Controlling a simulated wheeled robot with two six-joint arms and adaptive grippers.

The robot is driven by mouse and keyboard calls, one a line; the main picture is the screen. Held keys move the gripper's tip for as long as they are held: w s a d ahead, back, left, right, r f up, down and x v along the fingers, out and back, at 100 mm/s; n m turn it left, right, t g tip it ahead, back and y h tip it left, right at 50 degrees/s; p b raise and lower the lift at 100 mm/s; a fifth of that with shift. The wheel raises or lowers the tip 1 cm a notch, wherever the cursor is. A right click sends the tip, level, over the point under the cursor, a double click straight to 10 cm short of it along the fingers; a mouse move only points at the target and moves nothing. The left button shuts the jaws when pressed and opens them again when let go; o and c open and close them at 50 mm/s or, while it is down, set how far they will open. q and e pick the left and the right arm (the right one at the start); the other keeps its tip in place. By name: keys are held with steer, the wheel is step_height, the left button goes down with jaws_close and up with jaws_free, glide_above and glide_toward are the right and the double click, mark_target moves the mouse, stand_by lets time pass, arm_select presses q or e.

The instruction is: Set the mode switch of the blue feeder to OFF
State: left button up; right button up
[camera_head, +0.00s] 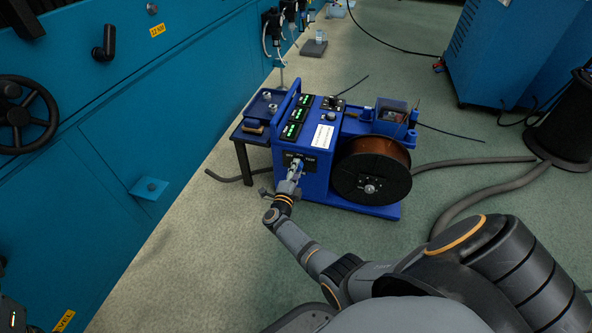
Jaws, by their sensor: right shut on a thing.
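The blue feeder (318,185) stands on the floor in the middle of the head view. A dark label strip with small white lettering crosses the lower part of its left-hand panel, and the mode switch appears to be there. My right gripper (295,171) is at this panel, shut on what appears to be the switch's knob. The fingers cover most of the knob, so its setting cannot be read. My right arm reaches in from the lower right. My left gripper does not show.
A copper wire spool (372,171) sits on the feeder's right side. A small dark table (240,137) stands close at its left. The long teal machine bed (120,120) runs along the left. Thick grey hoses (480,196) lie on the floor at right, near a dark drum (570,125).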

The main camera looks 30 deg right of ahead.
steer(key=shift+n, duration=0.5)
steer(key=shift+a, duration=0.1)
steer(key=o, duration=1.1)
steer(key=shift+o, duration=0.2)
